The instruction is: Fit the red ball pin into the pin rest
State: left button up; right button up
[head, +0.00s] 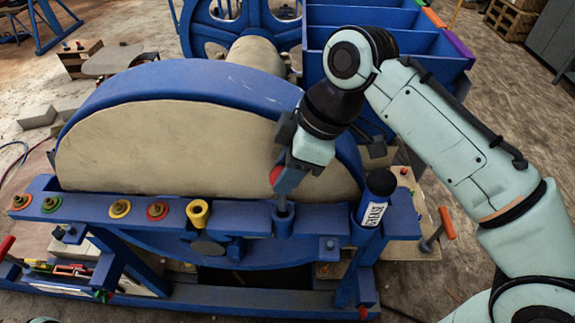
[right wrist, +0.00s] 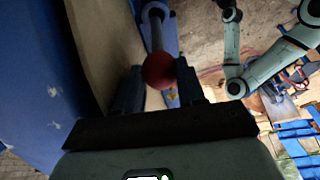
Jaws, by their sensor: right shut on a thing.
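My right gripper (head: 283,180) is shut on the red ball pin (head: 275,175), gripping it at the ball. The ball (right wrist: 160,70) shows between the fingers in the right wrist view, with its grey shaft running away from the gripper. In the head view, the shaft points down to a blue upright socket on the front beam, which looks like the pin rest (head: 283,225). The shaft's lower end seems to be at or in the socket mouth; how deep it sits I cannot tell. My left gripper is not in view.
A black GREASE canister (head: 373,198) stands right of the socket. The large blue-rimmed wheel (head: 180,140) rises close behind. An orange-handled tool (head: 440,230) is at the right.

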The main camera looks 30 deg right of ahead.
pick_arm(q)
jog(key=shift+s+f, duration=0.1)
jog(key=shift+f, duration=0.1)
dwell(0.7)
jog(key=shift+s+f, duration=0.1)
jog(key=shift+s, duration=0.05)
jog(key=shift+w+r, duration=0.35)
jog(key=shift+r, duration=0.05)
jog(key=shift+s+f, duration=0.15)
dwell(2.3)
